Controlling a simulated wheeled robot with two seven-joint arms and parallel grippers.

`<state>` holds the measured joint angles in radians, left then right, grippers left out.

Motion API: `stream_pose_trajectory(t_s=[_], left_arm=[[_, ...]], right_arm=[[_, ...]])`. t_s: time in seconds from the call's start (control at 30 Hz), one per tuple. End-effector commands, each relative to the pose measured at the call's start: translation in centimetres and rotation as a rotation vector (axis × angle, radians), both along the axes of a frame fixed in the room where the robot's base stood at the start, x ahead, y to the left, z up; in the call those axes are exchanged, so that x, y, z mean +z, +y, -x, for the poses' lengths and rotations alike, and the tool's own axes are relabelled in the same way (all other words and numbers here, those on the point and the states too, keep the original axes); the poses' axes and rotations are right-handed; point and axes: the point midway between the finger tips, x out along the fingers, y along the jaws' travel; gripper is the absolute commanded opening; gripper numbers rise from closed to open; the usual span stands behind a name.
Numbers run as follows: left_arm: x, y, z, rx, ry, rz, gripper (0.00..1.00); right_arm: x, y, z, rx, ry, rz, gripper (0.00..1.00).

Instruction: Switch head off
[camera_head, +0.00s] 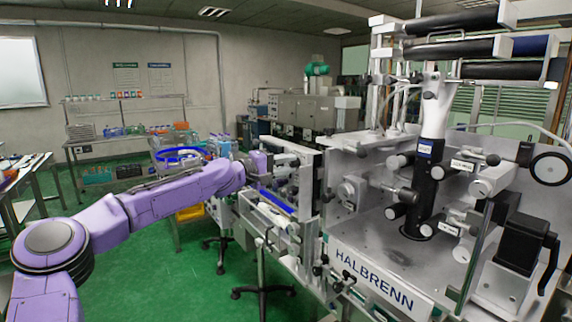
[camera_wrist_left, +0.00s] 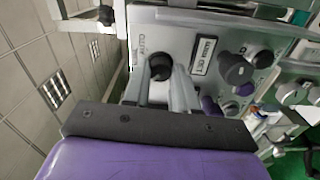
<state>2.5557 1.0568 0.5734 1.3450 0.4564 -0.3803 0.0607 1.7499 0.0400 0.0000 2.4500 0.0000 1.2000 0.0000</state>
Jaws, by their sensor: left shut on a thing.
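My left gripper (camera_head: 262,164) reaches from the left to the sleeve applicator (camera_head: 385,280), at the far end of its panels. In the left wrist view the fingers (camera_wrist_left: 166,84) are shut on a round black knob (camera_wrist_left: 160,66) on a light grey control panel (camera_wrist_left: 185,22). Small sideways lettering stands beside the knob, too small to read surely. A framed label plate (camera_wrist_left: 204,55) is to its right. The knob's setting cannot be told, as the fingers cover part of it. In the head view the knob is hidden.
More dark knobs (camera_wrist_left: 235,70) sit close on the panel's right. The machine's rollers (camera_head: 480,72) and black column (camera_head: 423,190) stand at right in the head view. A shelf rack (camera_head: 125,98) is at the back left. Green floor (camera_head: 165,275) is open in front.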

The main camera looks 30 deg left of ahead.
Motion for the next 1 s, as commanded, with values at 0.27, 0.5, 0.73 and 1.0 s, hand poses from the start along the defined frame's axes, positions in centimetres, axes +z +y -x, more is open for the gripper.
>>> stream_pose_trajectory(t_s=[0.27, 0.5, 0.73, 1.0], left_arm=[[0.19, 0.1, 0.0, 0.003, 0.002, 0.013, 0.0], [0.18, 0.09, 0.01, 0.003, 0.001, 0.011, 0.46], [0.07, 0.05, 0.0, 0.002, 0.003, 0.01, 0.53], [0.06, 0.06, 0.18, -0.007, 0.003, 0.01, 0.53]], right_arm=[[0.05, 0.0, 0.0, 0.0, 0.0, 0.0, 0.43], [0.04, 0.0, 0.0, 0.0, 0.0, 0.0, 0.43], [0.04, 0.0, 0.0, 0.0, 0.0, 0.0, 0.43], [0.09, -0.01, 0.0, 0.0, 0.0, 0.0, 0.43]])
